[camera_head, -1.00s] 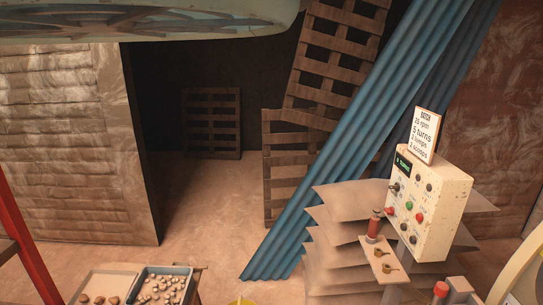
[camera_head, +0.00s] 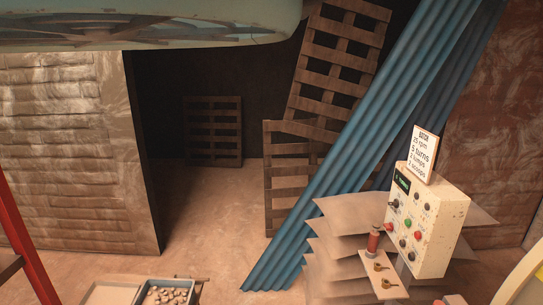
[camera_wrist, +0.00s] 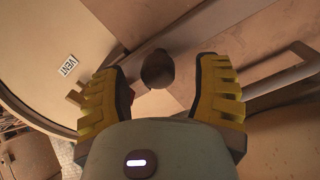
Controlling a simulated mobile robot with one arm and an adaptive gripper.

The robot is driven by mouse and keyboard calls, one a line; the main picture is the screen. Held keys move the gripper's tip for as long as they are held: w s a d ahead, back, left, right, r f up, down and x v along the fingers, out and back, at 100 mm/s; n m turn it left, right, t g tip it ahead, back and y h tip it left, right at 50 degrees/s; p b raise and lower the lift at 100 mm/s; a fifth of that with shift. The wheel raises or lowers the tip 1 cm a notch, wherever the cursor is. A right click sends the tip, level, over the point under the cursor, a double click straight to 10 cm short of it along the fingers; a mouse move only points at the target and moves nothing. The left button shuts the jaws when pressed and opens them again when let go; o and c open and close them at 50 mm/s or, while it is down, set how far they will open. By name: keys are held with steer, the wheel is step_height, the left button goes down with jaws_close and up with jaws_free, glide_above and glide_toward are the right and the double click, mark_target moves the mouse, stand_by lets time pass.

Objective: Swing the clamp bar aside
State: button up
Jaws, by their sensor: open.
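My gripper (camera_wrist: 161,64) shows in the wrist view with its two yellow ridged fingers spread apart. A dark round knob (camera_wrist: 157,69) lies between and beyond the fingertips, with gaps on both sides. A pale grey bar (camera_wrist: 283,77) runs slantwise at the right, beyond the right finger; I cannot tell whether it is the clamp bar or whether the knob is joined to it. A round cream plate (camera_wrist: 50,45) with a VENT label (camera_wrist: 67,66) fills the upper left. My gripper and the clamp bar are not identifiable in the head view.
In the head view, a control box (camera_head: 430,220) with a sign (camera_head: 422,153) stands before stacked sacks (camera_head: 335,245). Blue corrugated sheets (camera_head: 375,140) and pallets (camera_head: 338,60) lean behind. A tray of pale lumps (camera_head: 167,292) is at the bottom left. Open floor (camera_head: 215,215) lies in the middle.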

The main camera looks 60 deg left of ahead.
steer(key=shift+w+d+f, duration=0.2)
steer(key=shift+f, duration=0.1)
jaws_close()
stand_by(0.6)
